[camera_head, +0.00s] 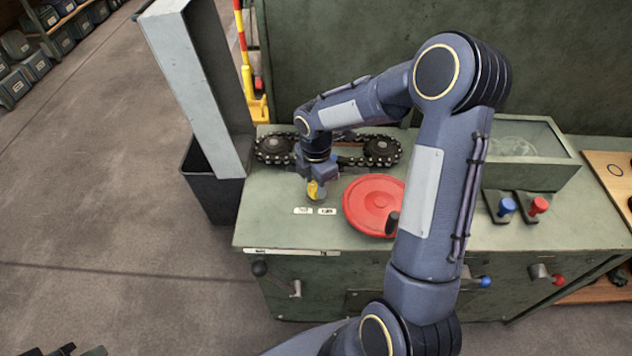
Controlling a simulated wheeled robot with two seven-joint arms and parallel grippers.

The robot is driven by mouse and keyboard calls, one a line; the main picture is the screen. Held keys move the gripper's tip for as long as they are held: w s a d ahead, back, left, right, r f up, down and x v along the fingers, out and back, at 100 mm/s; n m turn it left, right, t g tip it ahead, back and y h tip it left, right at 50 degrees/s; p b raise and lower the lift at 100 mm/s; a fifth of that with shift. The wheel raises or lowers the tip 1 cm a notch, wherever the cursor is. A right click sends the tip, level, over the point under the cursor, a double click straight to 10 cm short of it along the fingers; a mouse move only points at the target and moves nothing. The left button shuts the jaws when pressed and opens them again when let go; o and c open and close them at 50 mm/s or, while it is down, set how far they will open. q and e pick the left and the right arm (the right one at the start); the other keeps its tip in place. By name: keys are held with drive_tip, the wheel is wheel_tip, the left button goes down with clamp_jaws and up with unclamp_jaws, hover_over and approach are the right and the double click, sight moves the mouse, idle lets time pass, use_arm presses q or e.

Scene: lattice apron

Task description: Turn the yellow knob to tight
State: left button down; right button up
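The yellow knob (315,191) stands on the green bench top (275,225), just in front of the chain drive. My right gripper (318,184) points down at the knob, with its fingers right at it. The gripper hides part of the knob, and I cannot tell whether the fingers are closed on it. Two small white labels (315,211) lie just in front of the knob; their words are too small to read. Dark parts at the bottom left edge may belong to my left gripper, but too little shows to be sure.
A chain on two sprockets (382,149) lies behind the knob. A red handwheel (372,203) is close to its right, partly behind my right arm. Blue (507,206) and red (538,205) knobs stand farther right. A grey chute (197,90) rises at the left over a dark bin (212,190).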

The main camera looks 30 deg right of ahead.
sight(316, 185)
drive_tip(key=o, duration=0.4)
drive_tip(key=shift+o, duration=0.2)
drive_tip(key=shift+r, duration=3.9)
